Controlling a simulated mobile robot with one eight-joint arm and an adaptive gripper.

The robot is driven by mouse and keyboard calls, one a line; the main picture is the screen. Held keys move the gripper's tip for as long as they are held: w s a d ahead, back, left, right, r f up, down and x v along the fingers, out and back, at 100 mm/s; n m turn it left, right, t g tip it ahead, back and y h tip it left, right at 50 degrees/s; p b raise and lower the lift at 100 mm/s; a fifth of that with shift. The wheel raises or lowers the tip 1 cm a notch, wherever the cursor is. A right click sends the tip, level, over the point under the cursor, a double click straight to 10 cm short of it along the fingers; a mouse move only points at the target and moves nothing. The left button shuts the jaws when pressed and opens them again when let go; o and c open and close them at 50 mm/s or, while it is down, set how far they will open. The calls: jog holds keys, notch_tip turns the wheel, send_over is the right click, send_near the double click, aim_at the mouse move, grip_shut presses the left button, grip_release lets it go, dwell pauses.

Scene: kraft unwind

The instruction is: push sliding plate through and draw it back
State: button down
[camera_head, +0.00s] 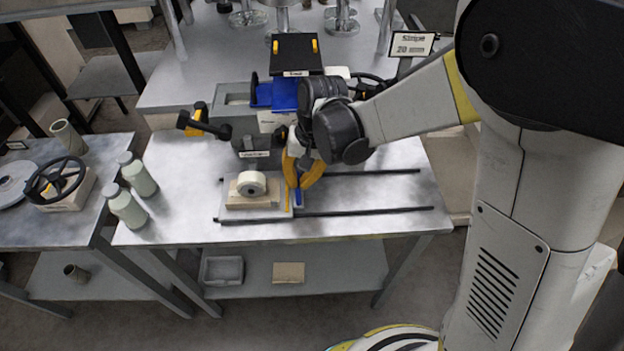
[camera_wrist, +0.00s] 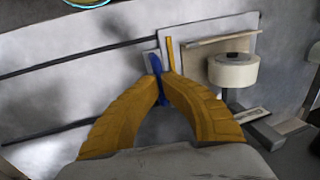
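The sliding plate (camera_head: 279,211) is a light grey plate at the left end of two dark rails (camera_head: 365,212). It carries a wooden block (camera_head: 238,201) with a pale roll (camera_head: 252,183) on it. A blue upright handle (camera_head: 298,197) stands at its right edge. My gripper (camera_head: 298,182) has yellow fingers that come down at this handle. In the wrist view the fingertips of my gripper (camera_wrist: 161,88) close in on both sides of the blue handle (camera_wrist: 156,68) and appear to touch it. The plate (camera_wrist: 191,31) and roll (camera_wrist: 233,70) lie to the right there.
A grey station with a blue block (camera_head: 285,95) and a black panel (camera_head: 297,54) stands behind the plate. Two pale bottles (camera_head: 126,207) stand at the table's left. The rails run clear to the right of the plate. A handwheel (camera_head: 57,180) is on the left table.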

jog(key=shift+a, duration=0.1)
jog(key=c, duration=1.5)
grip_release()
jog(key=shift+f, duration=0.1)
jog(key=shift+o, duration=0.2)
notch_tip(320, 180, up, 12)
jog(key=d, duration=0.2)
jog(key=shift+d, duration=0.15)
